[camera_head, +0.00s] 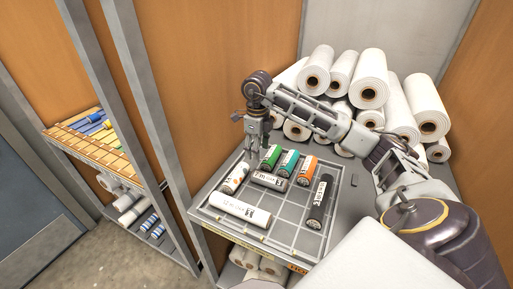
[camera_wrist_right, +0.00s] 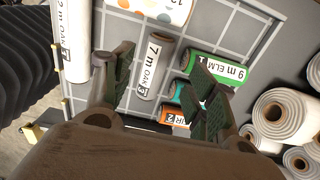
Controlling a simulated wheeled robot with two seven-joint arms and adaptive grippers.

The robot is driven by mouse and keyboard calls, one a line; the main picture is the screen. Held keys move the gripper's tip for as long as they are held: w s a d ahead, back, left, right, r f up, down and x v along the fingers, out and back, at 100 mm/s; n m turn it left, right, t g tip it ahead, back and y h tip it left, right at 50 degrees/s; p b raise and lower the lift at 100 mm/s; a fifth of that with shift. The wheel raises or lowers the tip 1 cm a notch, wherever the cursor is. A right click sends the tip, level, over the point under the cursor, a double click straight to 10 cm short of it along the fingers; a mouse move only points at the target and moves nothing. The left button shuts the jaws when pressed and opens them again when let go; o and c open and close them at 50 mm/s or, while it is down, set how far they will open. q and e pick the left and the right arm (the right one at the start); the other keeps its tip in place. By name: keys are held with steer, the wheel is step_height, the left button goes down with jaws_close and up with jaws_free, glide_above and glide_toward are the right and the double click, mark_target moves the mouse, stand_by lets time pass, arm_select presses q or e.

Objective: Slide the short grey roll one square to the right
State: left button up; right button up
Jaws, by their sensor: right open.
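The short grey roll (camera_head: 268,180) lies crosswise on the gridded tray (camera_head: 283,222), with a white label facing up. In the right wrist view the short grey roll (camera_wrist_right: 153,72) shows its "7 m OAK" label. My right gripper (camera_head: 258,146) is above the far left part of the tray, pointing down. In the wrist view my right gripper (camera_wrist_right: 163,95) is open, with the grey roll visible between and beyond its fingers. The fingers appear apart from it. My left gripper is out of view.
Green (camera_head: 271,157), teal (camera_head: 288,163) and orange (camera_head: 308,168) rolls lie behind the grey roll. A dotted roll (camera_head: 235,178) is left, a long white roll (camera_head: 240,208) in front, a dark roll (camera_head: 320,200) right. White rolls (camera_head: 369,80) are piled behind.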

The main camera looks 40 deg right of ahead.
mark_target(277, 178)
steer(key=shift+f+p, duration=1)
steer(key=shift+f, duration=5.9)
steer(key=shift+c, duration=0.2)
steer(key=c, duration=0.7)
steer(key=shift+s+d+r, duration=0.1)
steer(key=shift+s+d, duration=0.5)
steer(key=shift+s, duration=0.6)
steer(key=shift+s+d+f, duration=0.1)
steer(key=shift+s+d, duration=0.55)
steer(key=shift+s, duration=0.55)
steer(key=shift+s+d+r, duration=0.1)
steer(key=shift+s+d, duration=0.5)
steer(key=shift+s, duration=0.6)
steer(key=shift+c, duration=0.5)
steer(key=o, duration=1.1)
